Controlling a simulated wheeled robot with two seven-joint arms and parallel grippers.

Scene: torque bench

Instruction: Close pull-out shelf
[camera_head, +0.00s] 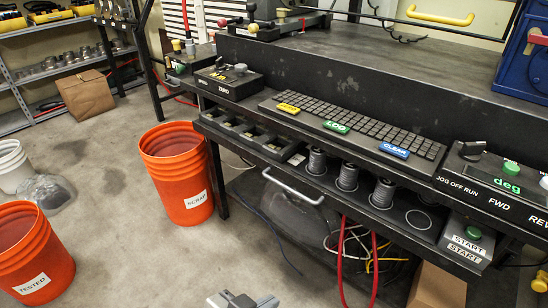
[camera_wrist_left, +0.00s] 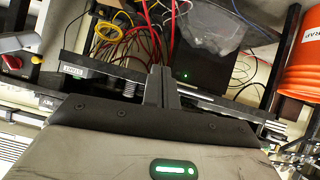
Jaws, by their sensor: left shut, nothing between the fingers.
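The pull-out shelf (camera_head: 335,195) is under the keyboard ledge and stands out in front of it. It carries a row of small bins (camera_head: 250,135) and upright grey cylinders (camera_head: 347,170). A pale bar handle (camera_head: 292,188) is on its front side. My left gripper (camera_head: 238,299) shows at the bottom edge of the head view, apart from the shelf and in front of it. In the left wrist view its dark fingers (camera_wrist_left: 160,85) are shut together with nothing between them. My right gripper is not in view.
An orange SCRAP bucket (camera_head: 178,175) stands left of the bench, with an orange TESTED bucket (camera_head: 32,255) nearer. Red and yellow cables (camera_head: 360,255) hang below. Clear floor lies in front.

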